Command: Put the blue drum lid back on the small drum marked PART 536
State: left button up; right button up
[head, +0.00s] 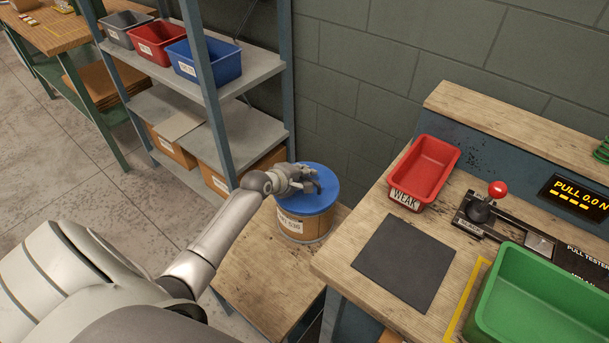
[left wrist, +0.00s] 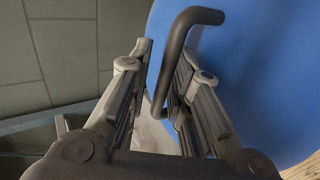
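The small drum (head: 307,226) is tan with a white label, partly readable as 536, and stands on a low wooden bench. The blue drum lid (head: 321,195) lies flat across the drum's top; I cannot tell whether it is fully seated. The lid also shows in the left wrist view (left wrist: 265,70), with its dark bar handle (left wrist: 172,60). My left gripper (head: 312,181) is over the lid. In the left wrist view its fingers (left wrist: 163,75) are apart, with the handle between them and a gap beside the left finger. My right gripper is not in view.
A workbench at right holds a red WEAK bin (head: 425,170), a dark mat (head: 391,262), a pull tester with a red-knobbed lever (head: 487,202) and a green bin (head: 545,305). A metal shelf (head: 240,75) with bins stands behind my left arm. The low bench (head: 262,285) is clear in front.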

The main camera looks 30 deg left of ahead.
pick_arm(q)
jog(key=shift+o, duration=0.9)
jog(key=shift+s, duration=0.1)
jog(key=v, duration=1.2)
